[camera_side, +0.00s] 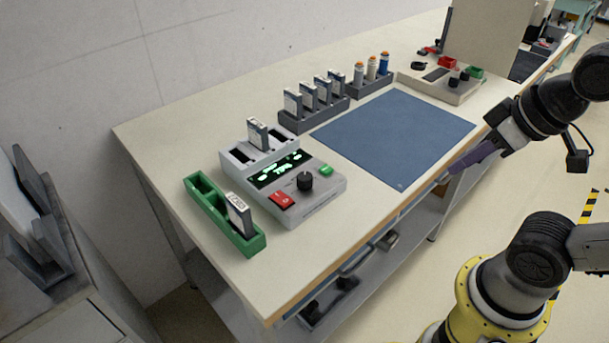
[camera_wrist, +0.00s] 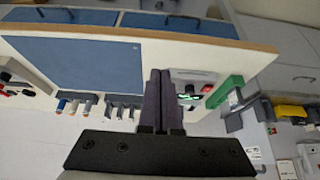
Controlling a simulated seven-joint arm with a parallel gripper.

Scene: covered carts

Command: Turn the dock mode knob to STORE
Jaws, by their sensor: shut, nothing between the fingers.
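The dock (camera_side: 262,168) is a light grey box on the left part of the table, with a lit green display (camera_side: 279,170). Its black mode knob (camera_side: 305,181) stands on the front right of its top, and I cannot read the knob's labels or setting. A red button (camera_side: 282,199) and a green button (camera_side: 326,170) flank the knob. One module (camera_side: 258,134) stands in the dock's rear slots. My gripper (camera_side: 468,160) is shut and empty beyond the table's front edge, well right of the dock. In the wrist view my gripper (camera_wrist: 158,80) partly hides the dock (camera_wrist: 190,88).
A green rack (camera_side: 225,217) with one module (camera_side: 239,215) stands left of the dock. A grey rack (camera_side: 313,115) holds several modules; another (camera_side: 370,83) holds capped bottles. A blue mat (camera_side: 392,137) lies clear.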

